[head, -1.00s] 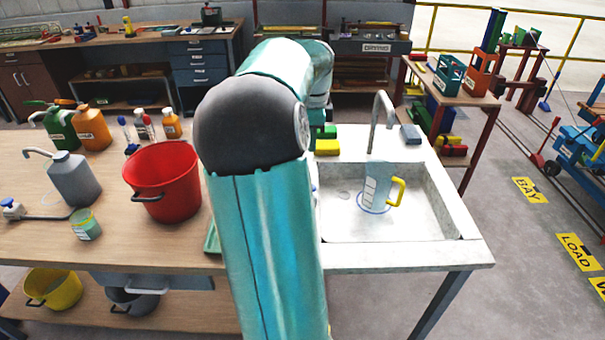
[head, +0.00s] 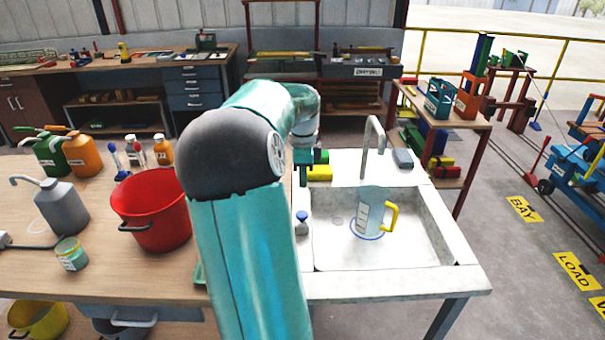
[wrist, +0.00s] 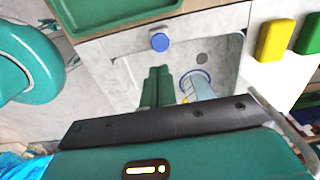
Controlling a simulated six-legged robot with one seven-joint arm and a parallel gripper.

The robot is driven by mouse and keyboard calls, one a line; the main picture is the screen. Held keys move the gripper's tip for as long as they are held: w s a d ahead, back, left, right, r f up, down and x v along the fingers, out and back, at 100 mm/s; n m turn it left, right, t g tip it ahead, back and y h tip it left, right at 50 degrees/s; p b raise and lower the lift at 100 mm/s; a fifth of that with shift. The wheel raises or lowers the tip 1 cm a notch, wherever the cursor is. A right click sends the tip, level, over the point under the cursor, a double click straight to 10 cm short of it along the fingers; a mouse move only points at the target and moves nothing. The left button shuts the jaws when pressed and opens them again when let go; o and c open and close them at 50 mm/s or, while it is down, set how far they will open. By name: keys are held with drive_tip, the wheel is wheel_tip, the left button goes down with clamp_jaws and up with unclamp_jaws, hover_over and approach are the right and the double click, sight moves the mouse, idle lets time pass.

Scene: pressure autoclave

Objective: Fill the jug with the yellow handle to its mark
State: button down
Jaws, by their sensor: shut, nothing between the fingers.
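The clear bluish jug (head: 370,212) with the yellow handle (head: 390,217) stands upright in the sink basin (head: 430,225), below the tap spout (head: 375,135). I see no clear water stream, and I cannot tell the level in the jug. A blue-topped knob (head: 302,217) stands on the sink's left rim; it also shows in the wrist view (wrist: 160,41). My gripper (head: 303,180) is shut and empty, above and behind the knob in the head view. In the wrist view its fingers (wrist: 157,86) show between the knob and the partly hidden jug (wrist: 199,86).
A yellow sponge (head: 319,173) and a green one lie behind the basin, near my gripper. A grey block (head: 402,158) lies right of the tap. A red bucket (head: 150,215), a grey bottle (head: 60,208) and a small jar (head: 71,254) stand on the bench at left.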

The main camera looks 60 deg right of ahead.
sight(302, 214)
wheel_tip(302, 214, down, 10)
idle(0.3)
